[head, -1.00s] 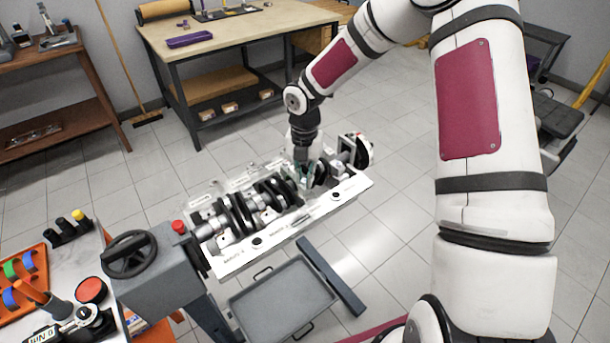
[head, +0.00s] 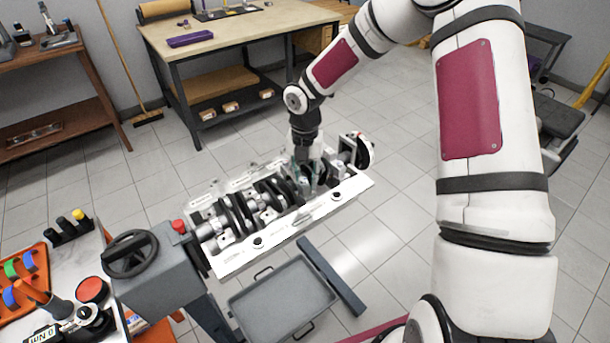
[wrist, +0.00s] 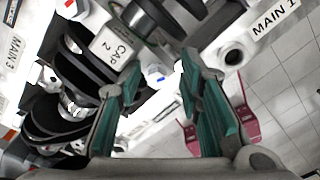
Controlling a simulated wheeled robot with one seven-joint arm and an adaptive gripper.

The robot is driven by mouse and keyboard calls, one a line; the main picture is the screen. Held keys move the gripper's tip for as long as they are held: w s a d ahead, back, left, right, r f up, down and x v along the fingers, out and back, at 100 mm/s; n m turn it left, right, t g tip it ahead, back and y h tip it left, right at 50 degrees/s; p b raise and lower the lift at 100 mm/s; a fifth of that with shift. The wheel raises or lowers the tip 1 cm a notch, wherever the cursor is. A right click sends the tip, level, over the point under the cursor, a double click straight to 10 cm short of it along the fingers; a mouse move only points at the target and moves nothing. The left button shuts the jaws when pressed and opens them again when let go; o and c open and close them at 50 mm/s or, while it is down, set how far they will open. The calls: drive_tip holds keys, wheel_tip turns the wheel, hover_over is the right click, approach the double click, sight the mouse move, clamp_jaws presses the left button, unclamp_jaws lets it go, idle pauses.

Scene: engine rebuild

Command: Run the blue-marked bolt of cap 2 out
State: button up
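The engine block (head: 235,258) lies on its stand with the crankshaft (head: 240,215) showing. In the wrist view the white label of cap 2 (wrist: 112,47) is at upper left, beside the dark crankshaft. My gripper (wrist: 159,64) has teal fingers, spread apart with nothing clamped between them. In the head view my gripper (head: 307,172) is low over the block's right half, and the bolts there are too small to tell.
A grey tray (head: 282,300) is below the block, beside a dark stand beam (head: 331,276). A handwheel (head: 129,254) and red button (head: 179,226) are at the block's left end. A bench with tools (head: 75,280) stands at lower left.

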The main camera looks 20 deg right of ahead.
drive_tip(key=shift+w+r, duration=0.1)
drive_tip(key=shift+r, duration=3.85)
